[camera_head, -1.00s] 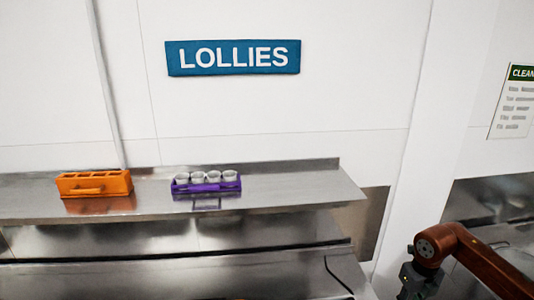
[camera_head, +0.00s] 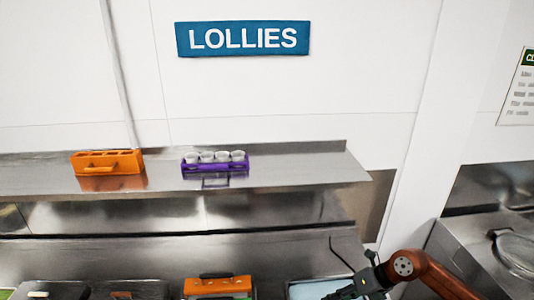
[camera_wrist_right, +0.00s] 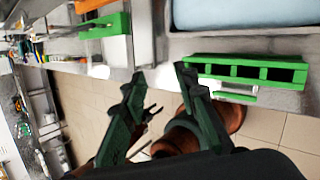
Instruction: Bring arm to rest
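My right arm comes in from the lower right in the head view. Its gripper (camera_head: 362,289) is at the bottom edge, partly cut off, in front of the lower counter. In the right wrist view my right gripper (camera_wrist_right: 160,73) has its two dark green fingers spread apart, with nothing held between them. Orange-brown links of my own body show below and behind the fingers. My left gripper cannot be made out in the head view.
An orange rack (camera_head: 107,162) and a purple rack (camera_head: 215,166) with several white cups stand on the steel shelf (camera_head: 300,178). Below is another orange rack (camera_head: 217,287). Green racks (camera_wrist_right: 245,72) (camera_wrist_right: 104,25) lie close beyond the right fingers. A LOLLIES sign (camera_head: 242,39) hangs above.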

